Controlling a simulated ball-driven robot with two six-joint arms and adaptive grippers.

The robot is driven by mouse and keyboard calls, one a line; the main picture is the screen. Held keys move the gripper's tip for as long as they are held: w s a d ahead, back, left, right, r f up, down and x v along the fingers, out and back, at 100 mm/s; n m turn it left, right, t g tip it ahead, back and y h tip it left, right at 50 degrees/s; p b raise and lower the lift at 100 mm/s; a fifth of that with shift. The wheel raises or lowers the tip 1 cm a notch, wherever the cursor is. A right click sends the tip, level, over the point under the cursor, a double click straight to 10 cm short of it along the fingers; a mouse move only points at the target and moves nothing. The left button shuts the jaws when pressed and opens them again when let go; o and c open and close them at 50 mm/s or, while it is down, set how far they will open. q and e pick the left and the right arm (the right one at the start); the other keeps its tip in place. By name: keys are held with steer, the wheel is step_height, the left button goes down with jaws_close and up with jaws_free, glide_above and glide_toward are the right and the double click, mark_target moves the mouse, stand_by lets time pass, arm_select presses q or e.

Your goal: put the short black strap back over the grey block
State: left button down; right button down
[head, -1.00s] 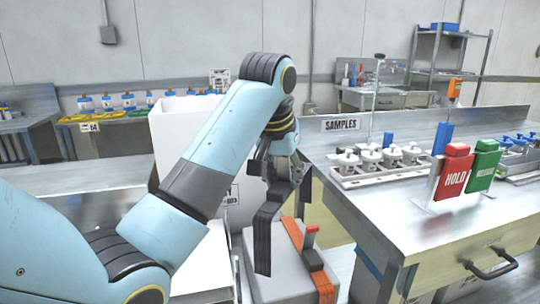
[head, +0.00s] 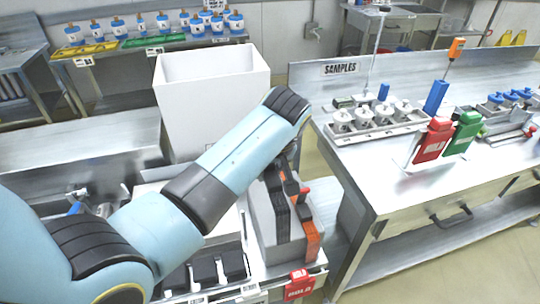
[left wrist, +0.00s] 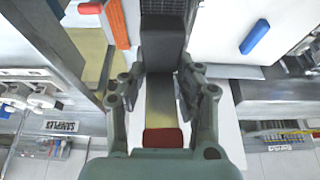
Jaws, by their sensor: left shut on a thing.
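The grey block (head: 258,222) stands in front of the bench, with an orange strap (head: 307,228) over its right part. The short black strap (head: 278,208) hangs down in front of the block, left of the orange strap. I cannot tell whether it touches the block. My left gripper (left wrist: 158,88) is shut on the upper end of the black strap, which shows between its fingers in the left wrist view (left wrist: 162,45). In the head view this gripper is mostly hidden behind my left arm. My right gripper is not in view.
A tall white bin (head: 210,85) stands behind my left arm. Black pieces (head: 205,272) lie left of the block, and a red HOLD tag (head: 299,285) hangs in front.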

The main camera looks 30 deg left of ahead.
arm_select(q)
step_height(320, 180, down, 13)
steer(key=b, duration=0.9)
steer(key=shift+f, duration=0.1)
steer(key=shift+f+b, duration=0.75)
steer(key=shift+f, duration=0.2)
steer(key=shift+s+a+p, duration=0.15)
steer(key=shift+s+p, duration=0.1)
steer(key=shift+p, duration=0.2)
stand_by(0.4)
